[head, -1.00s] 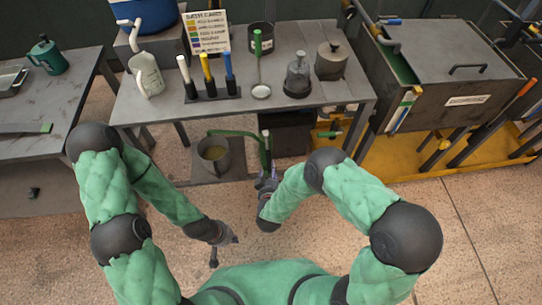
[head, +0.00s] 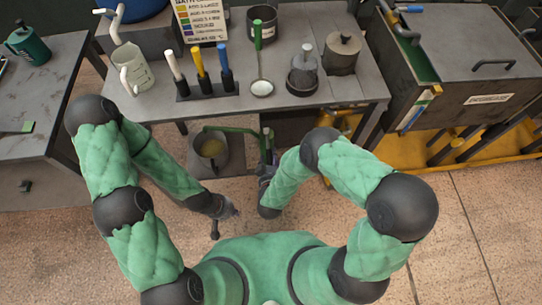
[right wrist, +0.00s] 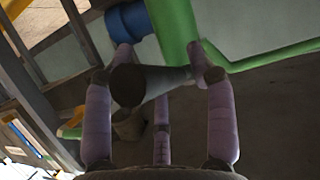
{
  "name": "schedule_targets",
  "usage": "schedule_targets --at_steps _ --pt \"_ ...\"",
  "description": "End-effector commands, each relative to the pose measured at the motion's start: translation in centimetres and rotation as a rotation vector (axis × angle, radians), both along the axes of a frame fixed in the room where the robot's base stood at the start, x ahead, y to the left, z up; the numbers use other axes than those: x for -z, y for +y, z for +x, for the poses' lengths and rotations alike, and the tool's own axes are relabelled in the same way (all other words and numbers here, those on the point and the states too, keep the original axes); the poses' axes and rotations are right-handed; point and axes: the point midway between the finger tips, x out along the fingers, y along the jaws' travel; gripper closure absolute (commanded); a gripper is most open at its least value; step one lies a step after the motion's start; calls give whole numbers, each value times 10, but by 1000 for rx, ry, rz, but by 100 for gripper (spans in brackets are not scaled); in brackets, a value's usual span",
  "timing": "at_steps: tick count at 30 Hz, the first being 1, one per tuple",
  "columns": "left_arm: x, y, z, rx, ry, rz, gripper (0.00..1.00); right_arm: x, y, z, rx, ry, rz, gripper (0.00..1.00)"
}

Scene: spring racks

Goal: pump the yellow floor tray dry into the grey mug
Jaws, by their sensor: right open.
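The grey mug (head: 213,148) stands on a low plate below the workbench, with yellowish liquid showing inside. A green pump pipe (head: 235,130) arches over the mug from a green upright (head: 268,150) beside it. The yellow floor tray (head: 405,152) lies under the tank at right; its liquid level cannot be made out. My right gripper (head: 265,176) is low beside the pump upright. In the right wrist view its purple fingers (right wrist: 160,100) are spread, with a dark cone-shaped part between them and the green pipe beyond their tips. My left gripper (head: 227,217) hangs over the floor, empty, fingers apart.
The workbench (head: 280,105) above holds a clear jug (head: 132,68), a rack of coloured-handled tools (head: 203,88), a ladle (head: 260,70) and grey pots. A lidded tank (head: 465,60) stands at right. Bare floor lies around my left gripper.

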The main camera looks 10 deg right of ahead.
Motion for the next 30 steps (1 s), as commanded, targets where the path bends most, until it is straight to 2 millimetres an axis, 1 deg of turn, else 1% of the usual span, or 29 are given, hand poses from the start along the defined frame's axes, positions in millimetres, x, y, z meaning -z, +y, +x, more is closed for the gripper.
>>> schedule_targets --at_steps 3,5,6,8,9,15,20,26,30 --pt "0 0 0 0 0 0 100 0 0 0 0 0 0 44" --pt "0 0 0 0 0 0 100 0 0 0 0 0 0 61" --pt "0 0 0 0 0 0 100 0 0 0 0 0 0 72" --pt "0 0 0 0 0 0 100 0 0 0 0 0 0 89" --pt "0 0 0 0 0 0 100 0 0 0 0 0 0 100" --pt "-1 0 0 0 0 0 100 0 0 0 -1 2 0 100" --pt "-7 0 0 0 0 0 100 -4 0 -1 -1 21 0 100" --pt "-29 0 0 0 0 0 100 -14 0 -3 -1 85 0 100" --pt "-51 0 0 0 0 0 100 -24 0 -4 -1 157 0 100"
